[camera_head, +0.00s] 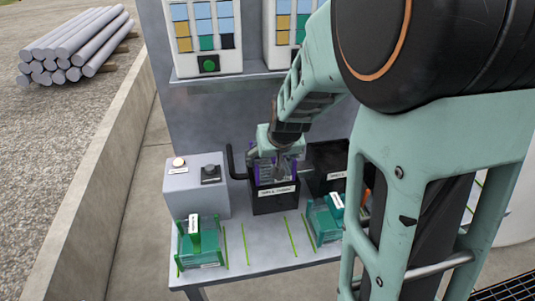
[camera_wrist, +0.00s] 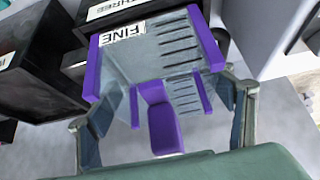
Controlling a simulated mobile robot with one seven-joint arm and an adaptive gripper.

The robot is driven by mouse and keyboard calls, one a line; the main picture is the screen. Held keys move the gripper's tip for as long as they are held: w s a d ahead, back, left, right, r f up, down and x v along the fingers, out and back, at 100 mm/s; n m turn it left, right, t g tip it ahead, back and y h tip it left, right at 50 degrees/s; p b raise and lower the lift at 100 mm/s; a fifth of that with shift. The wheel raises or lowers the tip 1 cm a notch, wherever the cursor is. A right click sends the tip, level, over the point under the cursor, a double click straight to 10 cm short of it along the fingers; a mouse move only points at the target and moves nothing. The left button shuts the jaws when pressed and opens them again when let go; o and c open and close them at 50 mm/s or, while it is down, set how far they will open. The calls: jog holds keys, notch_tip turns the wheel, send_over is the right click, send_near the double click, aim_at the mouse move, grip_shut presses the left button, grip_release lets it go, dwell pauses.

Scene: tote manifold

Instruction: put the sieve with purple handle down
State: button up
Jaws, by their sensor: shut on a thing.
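The sieve with purple handle has a grey slotted plate, purple side edges and a label reading FINE. In the wrist view the sieve (camera_wrist: 150,68) lies between my fingers, with its purple handle (camera_wrist: 165,128) toward my palm. My gripper (camera_wrist: 168,98) is shut on the sieve. In the head view my gripper (camera_head: 277,163) points down at the black labelled bin (camera_head: 275,204), and purple parts of the sieve (camera_head: 257,174) show at its opening. I cannot tell whether the sieve rests on anything; its lower part is hidden.
A second black bin (camera_head: 327,178) stands close on the right. A grey box with two buttons (camera_head: 196,188) stands on the left. Two teal-green holders (camera_head: 201,245) (camera_head: 326,222) stand toward the table front. Bare table (camera_head: 262,240) with green lines lies between them.

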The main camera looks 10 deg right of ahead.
jog(key=shift+f, duration=0.15)
jog(key=shift+f, duration=0.25)
jog(key=o, duration=1.3)
jog(key=shift+r, duration=0.1)
jog(key=shift+r+p, duration=0.3)
jog(key=shift+r, duration=0.05)
jog(key=p+v, duration=0.9)
jog(key=shift+r, duration=0.3)
jog(key=shift+p+v, duration=1.15)
jog(key=shift+p, duration=0.05)
